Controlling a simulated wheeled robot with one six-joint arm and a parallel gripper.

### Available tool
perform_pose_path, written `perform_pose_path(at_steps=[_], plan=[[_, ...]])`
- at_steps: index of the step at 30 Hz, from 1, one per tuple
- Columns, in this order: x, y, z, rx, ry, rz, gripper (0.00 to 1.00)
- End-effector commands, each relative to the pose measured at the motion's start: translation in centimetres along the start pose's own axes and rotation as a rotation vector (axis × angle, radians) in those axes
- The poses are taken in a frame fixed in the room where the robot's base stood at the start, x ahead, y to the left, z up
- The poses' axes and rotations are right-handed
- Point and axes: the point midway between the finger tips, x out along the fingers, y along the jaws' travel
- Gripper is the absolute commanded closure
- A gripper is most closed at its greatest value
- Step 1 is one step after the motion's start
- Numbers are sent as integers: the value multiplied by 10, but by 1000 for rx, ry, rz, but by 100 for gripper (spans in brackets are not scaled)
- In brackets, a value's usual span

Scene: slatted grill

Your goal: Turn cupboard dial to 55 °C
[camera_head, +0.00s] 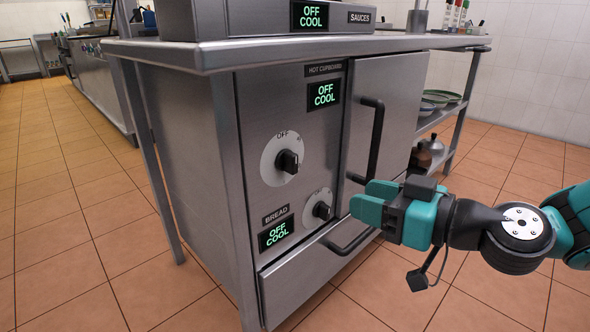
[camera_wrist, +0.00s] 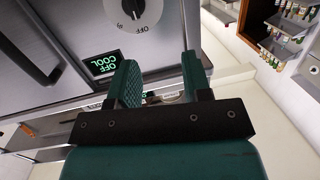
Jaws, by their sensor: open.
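The cupboard dial (camera_head: 286,160) is a black knob on a white round plate, on the steel front under the HOT CUPBOARD label (camera_head: 324,70). Its plate reads OFF at the top. The cupboard display (camera_head: 324,93), above and right of it, reads OFF COOL. My gripper (camera_head: 364,200) is open and empty, in front of the cupboard, right of and lower than the dial. In the wrist view, which looks upside down, the dial (camera_wrist: 140,9) is at the top edge, beyond my fingertips (camera_wrist: 158,72), and the display (camera_wrist: 103,65) is left of them. I see no contact with the dial.
The bread dial (camera_head: 320,209) and bread display (camera_head: 277,234), reading OFF COOL, are lower on the front. A vertical door handle (camera_head: 372,142) and a drawer handle (camera_head: 352,240) stick out near my gripper. The counter top (camera_head: 300,50) overhangs. Tiled floor (camera_head: 90,240) is clear.

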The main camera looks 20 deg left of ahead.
Motion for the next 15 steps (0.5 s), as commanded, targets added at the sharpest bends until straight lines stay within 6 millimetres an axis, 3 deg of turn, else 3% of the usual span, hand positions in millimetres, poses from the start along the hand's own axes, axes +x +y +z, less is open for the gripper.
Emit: perform_pose_path(at_steps=[1, 6, 11, 15], plan=[[6, 10, 9, -6, 38, 34, 55], [15, 28, 16, -33, 112, 118, 55], [30, 32, 13, -40, 119, 128, 55], [58, 35, 10, -40, 119, 126, 55]])
